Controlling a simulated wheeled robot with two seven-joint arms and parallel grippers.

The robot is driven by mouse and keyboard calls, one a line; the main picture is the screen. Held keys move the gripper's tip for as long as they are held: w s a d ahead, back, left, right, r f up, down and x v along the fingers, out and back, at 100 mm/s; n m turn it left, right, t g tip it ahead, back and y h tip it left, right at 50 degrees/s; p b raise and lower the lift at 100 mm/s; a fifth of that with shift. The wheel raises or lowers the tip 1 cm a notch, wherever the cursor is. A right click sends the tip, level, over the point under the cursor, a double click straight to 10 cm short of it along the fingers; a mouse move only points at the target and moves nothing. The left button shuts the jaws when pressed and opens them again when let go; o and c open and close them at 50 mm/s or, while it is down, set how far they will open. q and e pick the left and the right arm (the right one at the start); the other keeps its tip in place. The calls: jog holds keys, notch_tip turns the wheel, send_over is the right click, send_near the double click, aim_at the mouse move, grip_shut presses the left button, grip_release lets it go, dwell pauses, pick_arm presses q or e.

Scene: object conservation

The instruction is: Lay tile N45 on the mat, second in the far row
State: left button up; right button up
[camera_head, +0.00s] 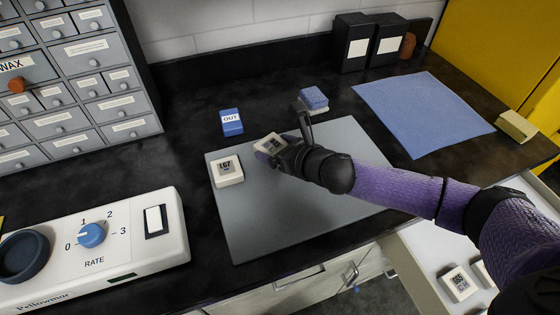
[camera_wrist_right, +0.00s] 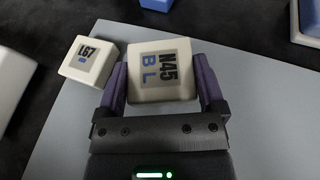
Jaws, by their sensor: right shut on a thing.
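Tile N45 (camera_wrist_right: 160,70) is a cream block with a grey label, held between the two fingers of my right gripper (camera_wrist_right: 163,85). In the head view the tile (camera_head: 268,145) is at the far left part of the grey mat (camera_head: 270,220), and my right gripper (camera_head: 285,148) is on it. I cannot tell whether the tile touches the mat. Tile L67 (camera_head: 228,171) lies on the mat's far left corner, just left of N45, with a small gap in the right wrist view (camera_wrist_right: 88,62). My left gripper is not in view.
A blue OUT block (camera_head: 231,122) and a blue-topped block (camera_head: 313,99) stand behind the mat. A blue cloth (camera_head: 420,110) lies at right. An open drawer (camera_head: 420,262) at front right holds more tiles (camera_head: 459,284). A RATE device (camera_head: 95,245) stands at left. The mat's near part is clear.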

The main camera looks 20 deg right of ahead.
notch_tip(320, 180, down, 3)
jog(key=shift+r+b, duration=0.2)
jog(key=shift+b, duration=0.3)
jog(key=shift+r, duration=0.1)
jog(key=o, duration=1.1)
